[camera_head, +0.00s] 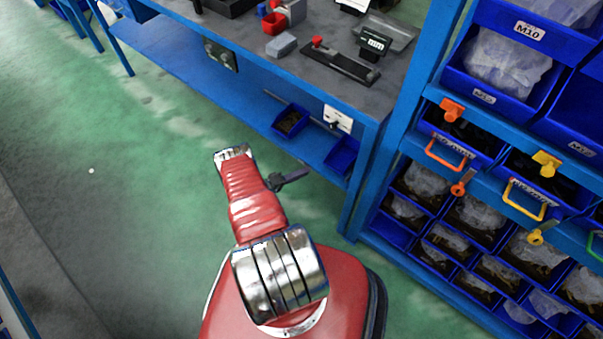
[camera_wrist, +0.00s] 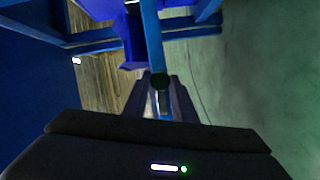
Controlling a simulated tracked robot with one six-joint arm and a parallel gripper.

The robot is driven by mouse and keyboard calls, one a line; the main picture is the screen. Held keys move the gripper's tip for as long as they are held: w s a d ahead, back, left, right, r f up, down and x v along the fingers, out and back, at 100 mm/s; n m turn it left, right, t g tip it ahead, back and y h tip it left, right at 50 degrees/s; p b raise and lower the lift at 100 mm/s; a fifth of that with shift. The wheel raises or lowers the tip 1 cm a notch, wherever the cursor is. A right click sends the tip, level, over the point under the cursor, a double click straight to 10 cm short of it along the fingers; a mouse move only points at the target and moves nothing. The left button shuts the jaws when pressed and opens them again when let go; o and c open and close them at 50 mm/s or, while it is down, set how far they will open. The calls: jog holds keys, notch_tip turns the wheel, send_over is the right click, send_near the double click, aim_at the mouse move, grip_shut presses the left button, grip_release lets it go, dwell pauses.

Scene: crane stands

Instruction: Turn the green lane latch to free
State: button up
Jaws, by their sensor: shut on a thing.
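A green handle (camera_head: 592,245) shows in part at the right edge of the head view, on the blue rack. The green lane's latch is outside the picture. What this bar belongs to is not clear. In the head view my red arm reaches forward over the floor, left of the rack.
An orange latch (camera_head: 462,183) and a yellow latch (camera_head: 541,235) sit on the rack. Blue bins (camera_head: 500,75) fill it. A blue-framed workbench (camera_head: 360,100) with tools stands ahead. Green floor (camera_head: 130,190) at the left is open.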

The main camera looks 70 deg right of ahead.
jog(key=shift+s+a+f, duration=0.1)
jog(key=shift+f, duration=0.1)
jog(key=o, duration=0.7)
jog(key=shift+c, duration=0.2)
jog(key=o, duration=0.4)
jog(key=shift+r, duration=0.15)
jog(key=v, duration=1.4)
